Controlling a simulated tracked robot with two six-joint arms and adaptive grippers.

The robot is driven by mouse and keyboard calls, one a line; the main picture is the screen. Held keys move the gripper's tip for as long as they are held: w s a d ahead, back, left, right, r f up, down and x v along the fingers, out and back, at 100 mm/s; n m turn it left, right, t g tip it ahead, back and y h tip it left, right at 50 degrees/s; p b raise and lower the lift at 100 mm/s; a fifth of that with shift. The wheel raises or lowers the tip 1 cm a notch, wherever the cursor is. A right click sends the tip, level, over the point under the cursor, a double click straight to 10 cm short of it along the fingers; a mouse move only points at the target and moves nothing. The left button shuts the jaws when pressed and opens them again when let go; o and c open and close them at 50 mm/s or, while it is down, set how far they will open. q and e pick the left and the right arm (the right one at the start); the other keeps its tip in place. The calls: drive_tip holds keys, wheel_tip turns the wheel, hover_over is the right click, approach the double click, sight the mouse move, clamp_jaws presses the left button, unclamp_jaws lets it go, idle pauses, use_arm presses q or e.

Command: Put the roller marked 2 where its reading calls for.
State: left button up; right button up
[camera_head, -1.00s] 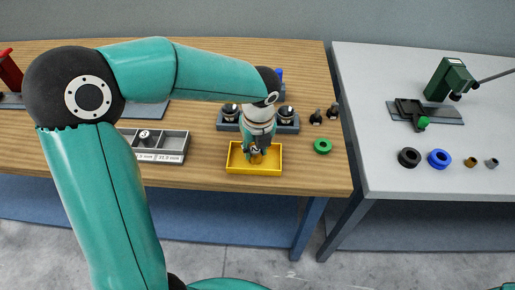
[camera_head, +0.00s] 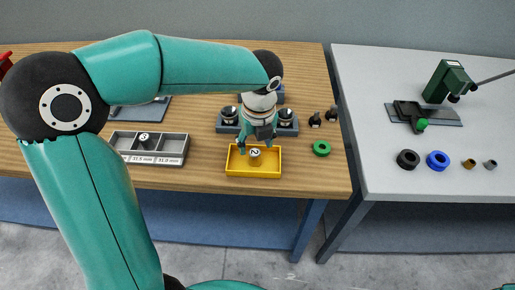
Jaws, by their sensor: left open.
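The roller marked 2 (camera_head: 255,157) stands in the yellow tray (camera_head: 233,172), its dark 2 on a pale label facing up. My left gripper (camera_head: 257,147) is open just above the tray, its fingers apart over the roller; I cannot tell whether they touch it. My right gripper is out of view.
Behind the yellow tray is a dark grey block with metal cups (camera_head: 286,117). A green ring (camera_head: 321,148) and small black pieces (camera_head: 315,119) lie to its right. The grey table (camera_head: 390,185) holds a green device (camera_head: 447,80), a black ring (camera_head: 408,159) and a blue ring (camera_head: 438,160).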

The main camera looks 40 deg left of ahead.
use_arm(q)
wheel_tip(320, 180, up, 8)
drive_tip(key=d, duration=0.1)
drive_tip(key=shift+s, duration=0.35)
drive_tip(key=shift+f, duration=0.15)
